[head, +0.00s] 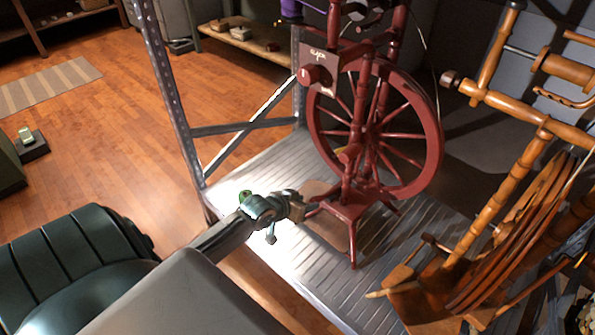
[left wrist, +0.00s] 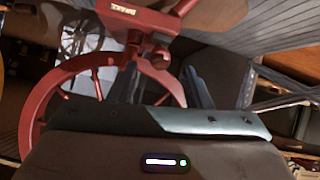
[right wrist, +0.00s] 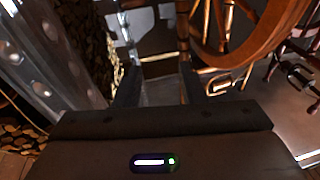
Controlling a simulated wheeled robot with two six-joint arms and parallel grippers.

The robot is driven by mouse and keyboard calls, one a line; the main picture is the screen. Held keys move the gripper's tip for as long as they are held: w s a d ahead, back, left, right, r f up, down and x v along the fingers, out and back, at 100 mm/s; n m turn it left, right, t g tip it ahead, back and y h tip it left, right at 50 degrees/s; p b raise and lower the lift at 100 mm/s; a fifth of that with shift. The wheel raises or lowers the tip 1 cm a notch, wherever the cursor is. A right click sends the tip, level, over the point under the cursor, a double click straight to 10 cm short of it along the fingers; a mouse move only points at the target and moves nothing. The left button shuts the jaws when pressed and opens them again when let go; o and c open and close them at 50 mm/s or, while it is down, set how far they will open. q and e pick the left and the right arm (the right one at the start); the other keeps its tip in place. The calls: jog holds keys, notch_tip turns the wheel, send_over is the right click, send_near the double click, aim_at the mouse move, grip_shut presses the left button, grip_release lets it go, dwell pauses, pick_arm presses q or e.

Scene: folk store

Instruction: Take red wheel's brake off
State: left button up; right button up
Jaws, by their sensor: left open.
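The red wheel (head: 430,150), a dark red spinning wheel, stands upright on a grey slatted metal platform. A red knob (head: 312,76) sticks out beside a brown label plate (head: 328,58) on its upper frame. In the left wrist view the plate (left wrist: 125,9) reads like "BRAKE", and the knob (left wrist: 158,59) shows beyond my fingers. My left gripper (head: 298,206) is open and empty, low by the red wheel's base and well below the knob. My right gripper (right wrist: 157,85) shows only in its own wrist view, with its fingers apart and nothing between them.
An orange-brown wooden spinning wheel (head: 500,265) stands at the right; it also shows in the right wrist view (right wrist: 250,35). A metal shelf post (head: 170,95) and diagonal brace (head: 245,128) stand left of the red wheel. Open wooden floor (head: 110,125) lies further left.

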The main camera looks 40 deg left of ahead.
pick_arm(q)
jog(key=v, duration=0.3)
jog(key=shift+s+r+p, duration=0.15)
jog(key=shift+s+p, duration=0.1)
jog(key=shift+p, duration=0.1)
pick_arm(e)
notch_tip(320, 180, down, 6)
jog(key=s+g, duration=0.1)
jog(key=g, duration=0.2)
jog(key=shift+s+a+g, duration=0.2)
jog(key=shift+s+g, duration=0.1)
jog(key=shift+s, duration=0.05)
